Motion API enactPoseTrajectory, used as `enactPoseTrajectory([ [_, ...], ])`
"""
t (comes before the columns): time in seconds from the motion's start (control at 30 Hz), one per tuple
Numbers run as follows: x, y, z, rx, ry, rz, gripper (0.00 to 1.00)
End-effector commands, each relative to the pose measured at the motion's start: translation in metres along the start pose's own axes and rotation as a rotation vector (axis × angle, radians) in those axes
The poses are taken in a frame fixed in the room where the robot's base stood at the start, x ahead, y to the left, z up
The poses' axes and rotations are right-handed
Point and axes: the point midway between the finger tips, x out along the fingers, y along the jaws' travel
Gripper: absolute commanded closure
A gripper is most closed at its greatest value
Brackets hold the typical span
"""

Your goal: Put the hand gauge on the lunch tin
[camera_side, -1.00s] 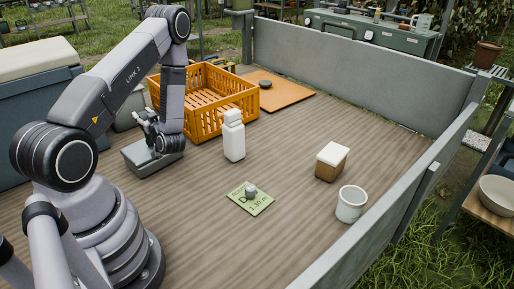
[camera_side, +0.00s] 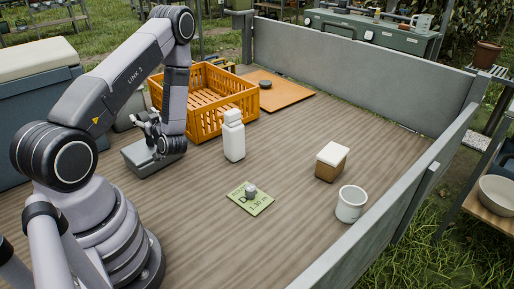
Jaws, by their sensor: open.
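A low grey box (camera_side: 136,164), which looks like the lunch tin, stands on the wooden deck left of the orange crate. My gripper (camera_side: 152,146) is open just above or at the top of this box, pointing down. My wrist and fingers hide part of the box's top. I cannot pick out the hand gauge for sure; it may be hidden at my fingers. Whether anything lies between them is too small to tell.
An orange crate (camera_side: 200,128) stands close right of my gripper. A white bottle (camera_side: 233,142), a green card (camera_side: 262,202) with a small grey object, a brown white-lidded box (camera_side: 329,168) and a white mug (camera_side: 350,210) stand on the deck (camera_side: 290,235). Grey side walls (camera_side: 350,60) border it.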

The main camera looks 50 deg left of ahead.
Motion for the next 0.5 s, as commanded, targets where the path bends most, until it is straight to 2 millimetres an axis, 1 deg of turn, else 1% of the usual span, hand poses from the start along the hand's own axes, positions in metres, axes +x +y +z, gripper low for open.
enactPoseTrajectory([
  [0.2,-0.048,0.002,0.0,0.004,-0.001,0.01,0.42],
  [0.3,-0.069,0.002,0.0,0.003,0.0,0.009,0.42],
  [0.4,-0.087,0.001,0.0,0.002,0.0,0.008,0.42],
  [0.5,-0.099,0.001,0.0,0.002,0.0,0.006,0.42],
])
